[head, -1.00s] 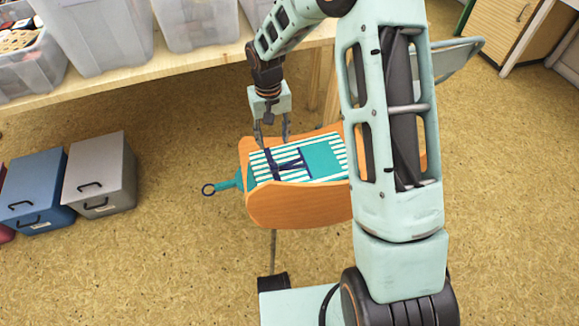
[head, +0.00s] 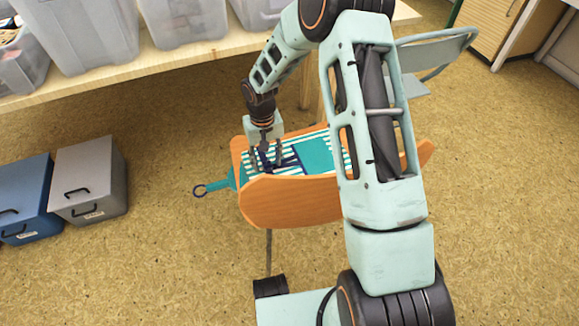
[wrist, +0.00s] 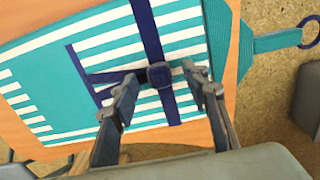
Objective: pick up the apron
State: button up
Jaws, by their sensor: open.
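The apron (head: 318,151) is teal with white stripes and dark blue straps. It lies folded on an orange wooden seat (head: 290,204), with a teal strap and dark ring (head: 199,190) sticking out past the left end. It also shows in the wrist view (wrist: 60,73). My gripper (head: 266,165) is over the apron's left part. In the wrist view my gripper (wrist: 160,90) is open, its fingers on either side of a dark blue buckle (wrist: 159,75) where the straps cross. Whether the fingertips touch the cloth I cannot tell.
A wooden table (head: 160,60) with clear plastic bins (head: 80,35) stands behind. Grey (head: 88,180) and blue (head: 22,195) file boxes stand on the floor at left. A pale chair (head: 435,50) is at back right. Floor in front of the boxes is clear.

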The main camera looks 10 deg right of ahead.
jog(key=shift+c, duration=0.6)
grip_shut()
